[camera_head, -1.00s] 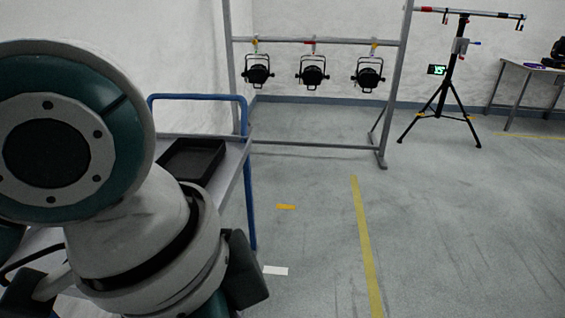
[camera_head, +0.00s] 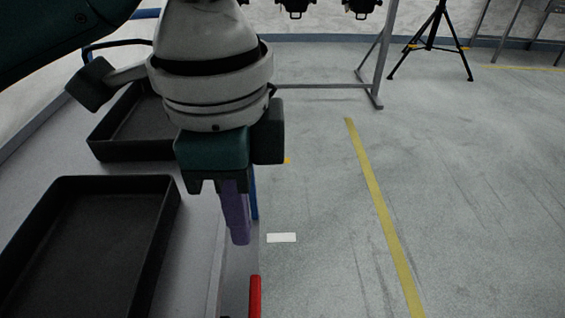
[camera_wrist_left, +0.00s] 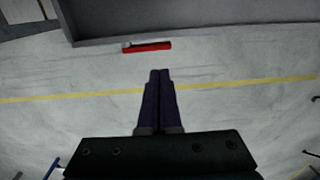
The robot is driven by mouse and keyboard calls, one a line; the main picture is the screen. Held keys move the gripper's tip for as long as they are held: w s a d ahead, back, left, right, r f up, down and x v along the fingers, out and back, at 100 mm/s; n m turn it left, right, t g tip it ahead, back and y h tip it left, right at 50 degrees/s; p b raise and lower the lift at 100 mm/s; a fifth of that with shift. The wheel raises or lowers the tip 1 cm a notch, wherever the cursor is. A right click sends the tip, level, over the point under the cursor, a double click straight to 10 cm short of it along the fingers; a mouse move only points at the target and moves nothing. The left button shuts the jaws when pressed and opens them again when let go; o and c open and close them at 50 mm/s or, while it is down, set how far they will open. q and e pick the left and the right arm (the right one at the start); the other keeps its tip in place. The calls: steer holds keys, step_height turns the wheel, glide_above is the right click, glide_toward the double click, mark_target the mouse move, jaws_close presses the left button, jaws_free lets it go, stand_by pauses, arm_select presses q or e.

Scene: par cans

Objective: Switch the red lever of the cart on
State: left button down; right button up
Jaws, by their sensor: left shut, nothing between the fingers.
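The red lever (camera_head: 255,297) shows at the bottom of the head view, at the right edge of the cart (camera_head: 200,215). In the left wrist view the lever (camera_wrist_left: 147,47) lies sideways along the cart's edge (camera_wrist_left: 180,32), beyond my fingertips. My left gripper (camera_head: 241,240) points down beside the cart's right edge, its purple fingers shut and empty. In the head view it is above the lever's far end in the picture, apart from it. In the left wrist view the shut fingers (camera_wrist_left: 160,72) reach toward the lever with a gap between. The lever's near end is cut off by the frame. My right gripper is not in view.
Two black trays stand on the cart, a near one (camera_head: 85,250) and a far one (camera_head: 135,130). A blue cart handle is at the back left. The floor to the right is open, with a yellow line (camera_head: 380,205). A tripod (camera_head: 432,40) stands far back.

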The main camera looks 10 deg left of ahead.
mark_target(253, 292)
arm_select(q)
steer(key=shift+f, duration=0.1)
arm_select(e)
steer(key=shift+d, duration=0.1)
arm_select(q)
step_height(253, 292, down, 14)
steer(key=b, duration=0.4)
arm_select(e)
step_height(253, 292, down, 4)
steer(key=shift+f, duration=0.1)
arm_select(q)
steer(key=shift+s, duration=0.1)
